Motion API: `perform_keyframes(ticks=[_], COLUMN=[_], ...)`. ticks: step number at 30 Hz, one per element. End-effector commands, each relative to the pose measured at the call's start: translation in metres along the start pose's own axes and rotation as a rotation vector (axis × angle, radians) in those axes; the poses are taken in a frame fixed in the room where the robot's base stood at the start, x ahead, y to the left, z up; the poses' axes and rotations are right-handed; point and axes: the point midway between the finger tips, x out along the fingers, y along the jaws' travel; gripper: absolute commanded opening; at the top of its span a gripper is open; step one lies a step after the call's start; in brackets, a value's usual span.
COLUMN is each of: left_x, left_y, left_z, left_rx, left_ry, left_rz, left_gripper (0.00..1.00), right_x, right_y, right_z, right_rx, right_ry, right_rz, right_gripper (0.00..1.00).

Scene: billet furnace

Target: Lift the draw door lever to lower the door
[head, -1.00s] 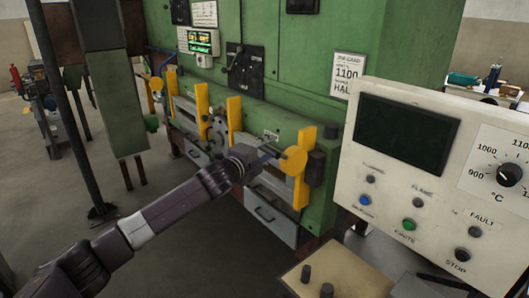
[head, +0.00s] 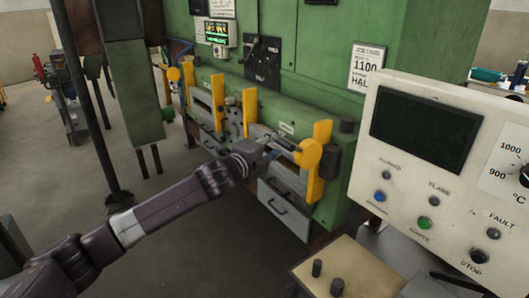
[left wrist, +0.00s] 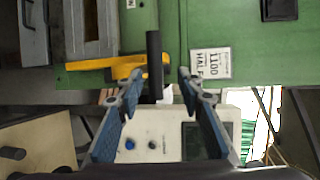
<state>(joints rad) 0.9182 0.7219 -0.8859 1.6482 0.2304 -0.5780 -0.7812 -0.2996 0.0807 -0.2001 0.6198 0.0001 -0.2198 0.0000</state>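My left gripper (head: 281,148) reaches from the left toward the yellow round plate (head: 307,156) at the near end of the green machine's front. In the left wrist view its blue-grey fingers (left wrist: 160,78) are apart. An upright black bar (left wrist: 154,60) shows between and beyond the fingertips, next to a yellow part (left wrist: 105,67); contact cannot be told. A black plate with a small lever (head: 262,62) is on the green wall, farther back than the gripper. Its lettering is too small to read, so I cannot tell which part is the draw door lever. My right gripper is out of view.
A cream control panel (head: 399,192) with buttons and a dark screen stands close at the right. A tan box top (head: 345,266) with dark knobs is below it. A dark post (head: 99,130) stands at the left. Grey floor (head: 185,245) is open beneath my left arm.

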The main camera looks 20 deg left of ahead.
Motion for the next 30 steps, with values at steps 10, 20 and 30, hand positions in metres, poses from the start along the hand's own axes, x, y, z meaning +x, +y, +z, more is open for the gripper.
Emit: perform_keyframes(ticks=[10, 20, 30], left_x=[-0.054, -0.066, -0.052], left_y=[0.002, 0.002, 0.043], left_z=[0.001, 0.001, 0.007], left_rx=[0.001, -0.001, -0.073], left_ry=[0.0, -0.001, -0.018], left_rz=[0.003, 0.004, 0.039], left_gripper=[0.34, 0.34, 0.34], right_x=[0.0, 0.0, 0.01], right_y=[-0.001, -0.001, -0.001], right_z=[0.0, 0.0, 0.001], right_rx=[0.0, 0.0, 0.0], right_ry=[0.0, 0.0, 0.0], right_rz=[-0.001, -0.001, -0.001], right_gripper=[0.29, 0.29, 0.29])
